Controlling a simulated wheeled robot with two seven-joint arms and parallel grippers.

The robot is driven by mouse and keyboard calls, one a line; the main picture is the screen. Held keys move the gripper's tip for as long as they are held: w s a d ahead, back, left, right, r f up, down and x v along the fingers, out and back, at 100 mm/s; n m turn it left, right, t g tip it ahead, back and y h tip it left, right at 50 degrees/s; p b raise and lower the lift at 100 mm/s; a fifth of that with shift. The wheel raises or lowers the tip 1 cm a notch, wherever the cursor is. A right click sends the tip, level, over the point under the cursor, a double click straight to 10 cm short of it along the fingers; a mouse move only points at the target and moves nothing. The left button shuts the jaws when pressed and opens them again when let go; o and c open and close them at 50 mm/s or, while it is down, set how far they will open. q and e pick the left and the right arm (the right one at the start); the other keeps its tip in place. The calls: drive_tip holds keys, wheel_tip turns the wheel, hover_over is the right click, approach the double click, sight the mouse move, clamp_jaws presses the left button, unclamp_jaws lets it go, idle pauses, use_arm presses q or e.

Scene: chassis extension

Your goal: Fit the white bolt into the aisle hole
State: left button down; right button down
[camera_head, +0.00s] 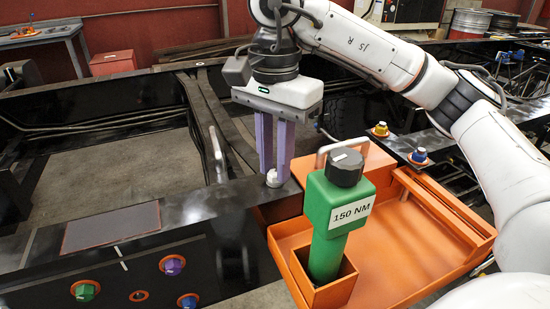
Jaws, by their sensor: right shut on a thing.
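My right gripper (274,176) points straight down with its two purple fingers over the black chassis rail. It is shut on the white bolt (273,179), which shows at the fingertips, close to the rail's top face. I cannot tell whether the bolt sits in a hole or just touches the surface; any hole under it is hidden. An empty orange-ringed hole (139,296) shows on the rail's front face at the lower left. My left gripper is not in view.
A green torque tool (335,222) marked 150 NM stands in an orange holder on the orange tray (395,262), right beside the gripper. Green, purple and blue bolts (173,266) sit on the front face. Yellow and blue bolts (419,155) stand at right. A grey mat (112,226) lies left.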

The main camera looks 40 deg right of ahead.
sight(275, 170)
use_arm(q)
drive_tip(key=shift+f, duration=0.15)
use_arm(e)
drive_tip(key=shift+f, duration=0.15)
drive_tip(key=c, duration=1.5)
unclamp_jaws()
drive_tip(key=shift+r+p, duration=0.3)
drive_tip(key=shift+r, duration=0.55)
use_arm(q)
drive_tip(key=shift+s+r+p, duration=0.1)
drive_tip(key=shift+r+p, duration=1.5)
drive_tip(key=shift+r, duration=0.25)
use_arm(e)
drive_tip(key=shift+r, duration=4.35)
